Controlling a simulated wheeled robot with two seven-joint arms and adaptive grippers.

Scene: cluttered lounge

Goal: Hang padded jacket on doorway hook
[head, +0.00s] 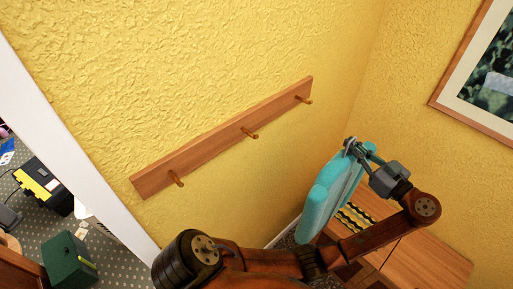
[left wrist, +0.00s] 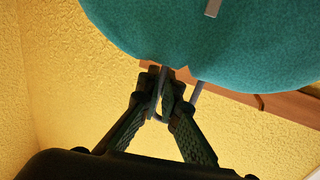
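The padded jacket (head: 330,198) is a thick teal slab shape, hanging tilted in the head view. It fills the top of the left wrist view (left wrist: 215,45). My left gripper (head: 358,150) is at the jacket's top edge. In the left wrist view its fingertips (left wrist: 165,90) close together on a thin grey loop at the jacket's edge. The wooden hook rail (head: 215,145) is fixed slantwise in the picture on the yellow wall, with three bare pegs: left (head: 176,179), middle (head: 250,133) and right (head: 304,99). The jacket is apart from the pegs, below and right of the right peg. My right gripper is out of view.
A wooden cabinet (head: 425,262) stands below and behind the jacket in the corner. A framed picture (head: 490,75) hangs on the right wall. A white door frame (head: 75,150) is at left; beyond it a black-and-yellow case (head: 42,185) and green box (head: 70,262) stand on carpet.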

